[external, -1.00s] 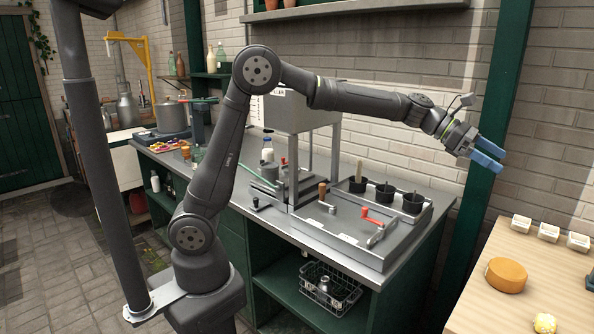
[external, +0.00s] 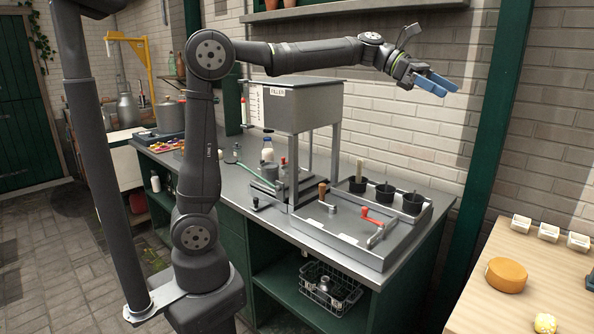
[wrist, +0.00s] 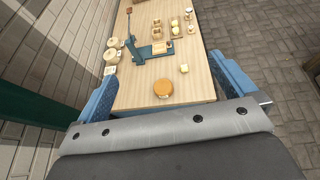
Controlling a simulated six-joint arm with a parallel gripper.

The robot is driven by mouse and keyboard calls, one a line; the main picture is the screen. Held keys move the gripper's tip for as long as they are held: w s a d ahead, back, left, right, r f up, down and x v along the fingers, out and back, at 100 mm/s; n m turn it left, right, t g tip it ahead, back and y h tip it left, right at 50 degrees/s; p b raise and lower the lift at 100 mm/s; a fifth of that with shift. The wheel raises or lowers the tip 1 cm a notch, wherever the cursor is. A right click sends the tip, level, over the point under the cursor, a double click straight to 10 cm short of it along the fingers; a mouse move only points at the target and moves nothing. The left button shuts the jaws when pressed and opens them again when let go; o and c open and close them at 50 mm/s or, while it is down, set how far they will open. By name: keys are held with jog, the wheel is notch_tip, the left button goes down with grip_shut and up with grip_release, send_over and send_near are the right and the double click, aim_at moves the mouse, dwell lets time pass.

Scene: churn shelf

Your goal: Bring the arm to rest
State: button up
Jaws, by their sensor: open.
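My gripper (external: 437,83) is raised high above the right end of the steel bench, in front of the brick wall. Its blue fingers are apart and nothing is between them. In the wrist view the two blue fingers (wrist: 168,95) stand at either side, wide apart, with the wooden table far beyond them. My arm stands upright from its base, with the forearm reaching roughly level to the right.
Below is the steel bench with a grey filler box (external: 303,105), a tray (external: 338,232) and several black cups (external: 385,192). A wooden table (external: 490,300) at the right holds an orange cheese wheel (external: 506,275). A green post (external: 497,150) stands right of my gripper.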

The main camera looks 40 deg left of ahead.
jog(key=w+a+r+n+t, duration=0.1)
jog(key=a+r, duration=0.1)
jog(key=a, duration=0.4)
jog(key=w+a+r+n+t, duration=0.1)
jog(key=w+a+r+t, duration=0.1)
jog(key=a, duration=0.5)
jog(key=shift+w+a+r+n+y, duration=0.15)
jog(key=shift+w+r+n+y, duration=0.2)
jog(key=shift+r, duration=0.2)
